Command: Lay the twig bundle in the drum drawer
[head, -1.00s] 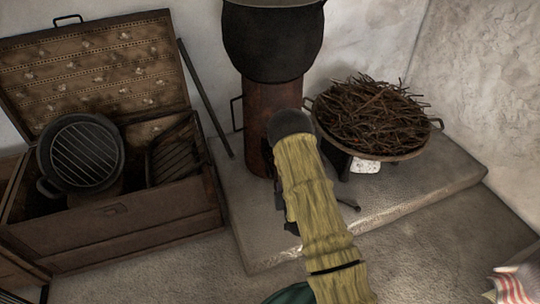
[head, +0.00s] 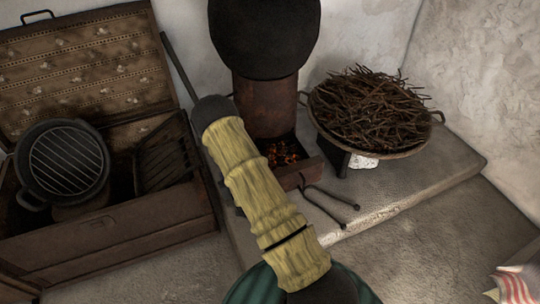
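The rust-brown metal drum (head: 270,108) stands on the stone ledge under a black pot. Its low drawer (head: 299,175) sticks out at the front, with glowing orange embers (head: 284,153) inside. A heap of brown twigs (head: 372,108) lies in a wide shallow pan (head: 401,154) to the right of the drum. I cannot tell a separate tied bundle in it. My arm, in a yellow sleeve, rises in front of the drum's left side. I cannot make out my gripper or its fingers; the arm hides what is behind it.
The black pot (head: 265,40) sits on the drum. Dark tongs (head: 333,205) lie on the ledge (head: 400,199) before the drawer. An open trunk (head: 110,235) at left holds a round grill pan (head: 65,160) and a rack. A rod leans against the wall.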

